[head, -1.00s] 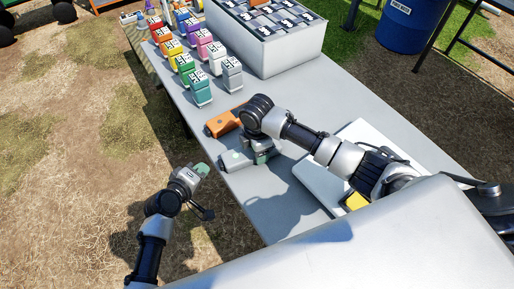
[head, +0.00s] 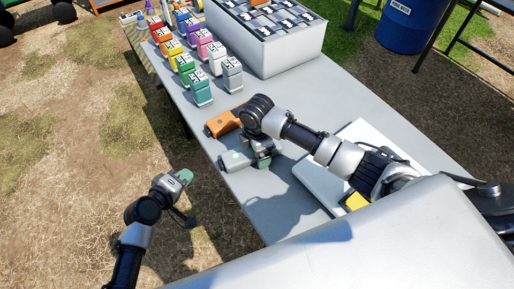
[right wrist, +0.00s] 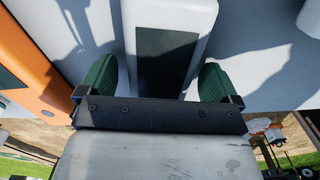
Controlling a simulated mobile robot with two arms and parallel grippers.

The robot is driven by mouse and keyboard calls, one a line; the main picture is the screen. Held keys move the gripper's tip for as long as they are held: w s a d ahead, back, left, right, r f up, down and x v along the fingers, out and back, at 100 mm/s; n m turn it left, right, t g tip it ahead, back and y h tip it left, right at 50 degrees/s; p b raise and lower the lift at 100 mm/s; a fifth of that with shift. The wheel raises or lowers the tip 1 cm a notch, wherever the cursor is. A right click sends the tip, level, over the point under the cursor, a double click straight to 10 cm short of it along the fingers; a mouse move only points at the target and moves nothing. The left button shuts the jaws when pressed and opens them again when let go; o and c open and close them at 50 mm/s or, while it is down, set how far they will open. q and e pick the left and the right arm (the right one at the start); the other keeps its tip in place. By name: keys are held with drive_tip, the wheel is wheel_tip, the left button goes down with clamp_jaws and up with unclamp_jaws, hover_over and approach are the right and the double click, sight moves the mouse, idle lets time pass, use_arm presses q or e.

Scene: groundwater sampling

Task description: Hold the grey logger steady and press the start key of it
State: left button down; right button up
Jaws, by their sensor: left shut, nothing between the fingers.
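The grey logger (head: 234,161) lies on the table near its left edge, with a small pale green spot on its top in the head view. In the right wrist view the logger (right wrist: 199,14) has a dark screen and lies between my green fingers. My right gripper (right wrist: 157,82) is open around it, with gaps visible beside the logger. In the head view my right gripper (head: 263,159) is at the logger's right end, partly hidden by the arm. My left gripper (head: 185,176) is shut and empty, left of the logger and out beyond the table edge, over the ground.
An orange device (head: 225,124) lies just behind the logger; it also shows in the right wrist view (right wrist: 38,70). Several coloured bottles (head: 202,90) stand farther back beside a grey crate (head: 290,58). A white tray (head: 310,182) lies right of the logger, under my right arm.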

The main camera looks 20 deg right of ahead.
wheel_tip(320, 180, up, 12)
idle(0.7)
